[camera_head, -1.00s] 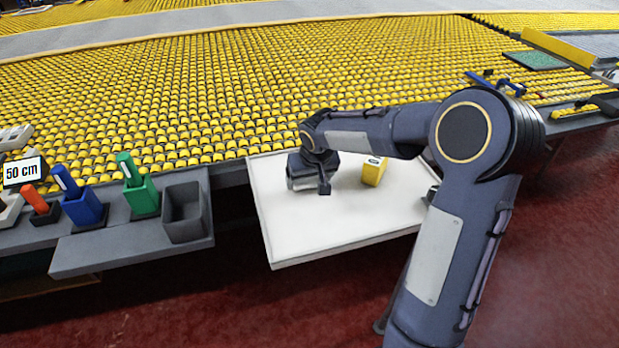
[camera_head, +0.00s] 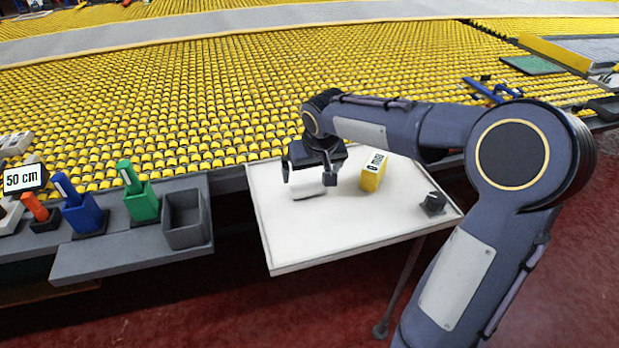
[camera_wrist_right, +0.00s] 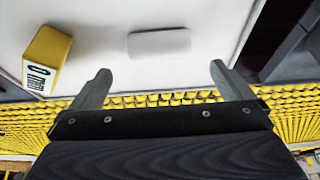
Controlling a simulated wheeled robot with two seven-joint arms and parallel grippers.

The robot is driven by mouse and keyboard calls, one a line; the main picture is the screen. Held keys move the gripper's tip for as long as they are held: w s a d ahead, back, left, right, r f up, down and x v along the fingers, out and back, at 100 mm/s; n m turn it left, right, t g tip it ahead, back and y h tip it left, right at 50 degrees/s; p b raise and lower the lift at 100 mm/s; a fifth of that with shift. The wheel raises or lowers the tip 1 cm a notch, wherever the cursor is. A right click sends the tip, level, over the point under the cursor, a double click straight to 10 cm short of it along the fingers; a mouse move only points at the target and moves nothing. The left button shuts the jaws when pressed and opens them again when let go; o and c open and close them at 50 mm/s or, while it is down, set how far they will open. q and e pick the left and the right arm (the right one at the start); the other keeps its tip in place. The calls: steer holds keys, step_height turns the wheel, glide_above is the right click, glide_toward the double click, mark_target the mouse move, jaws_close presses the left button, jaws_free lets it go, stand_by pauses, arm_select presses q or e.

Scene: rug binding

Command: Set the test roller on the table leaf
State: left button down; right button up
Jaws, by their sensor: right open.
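The test roller, a short white cylinder (camera_head: 309,188), lies on its side on the white table leaf (camera_head: 330,235), near its far left part. In the right wrist view the roller (camera_wrist_right: 160,43) lies beyond the fingertips, with a gap between. My right gripper (camera_head: 307,176) is just above the roller, pointing down, with its fingers spread and nothing between them; it also shows open in the wrist view (camera_wrist_right: 159,72). The fingers and the gripper body hide part of the roller in the head view. My left gripper is out of view.
A yellow block (camera_head: 372,175) with a white label stands right of the roller. Left are an empty grey bin (camera_head: 184,222) and green (camera_head: 142,204) and blue (camera_head: 82,214) holders. The leaf's front is clear.

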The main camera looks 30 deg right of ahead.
steer(key=s+a+r+y, duration=0.1)
steer(key=s+a+r, duration=0.1)
steer(key=s, duration=0.6)
steer(key=s+a+r+y, duration=0.1)
steer(key=s+a+r, duration=0.15)
steer(key=s, duration=0.55)
steer(key=s+a+f+y, duration=0.1)
steer(key=s+a+f, duration=0.1)
steer(key=s, duration=0.3)
steer(key=s+a+f+n+t+y, duration=0.1)
steer(key=s+a+f, duration=0.2)
steer(key=s+a, duration=0.1)
steer(key=shift+s+a+f+y, duration=0.15)
steer(key=shift+s+y, duration=0.2)
steer(key=shift+y, duration=0.05)
step_height(320, 180, up, 10)
steer(key=p, duration=0.9)
steer(key=shift+f+p, duration=0.2)
steer(key=shift+p, duration=0.2)
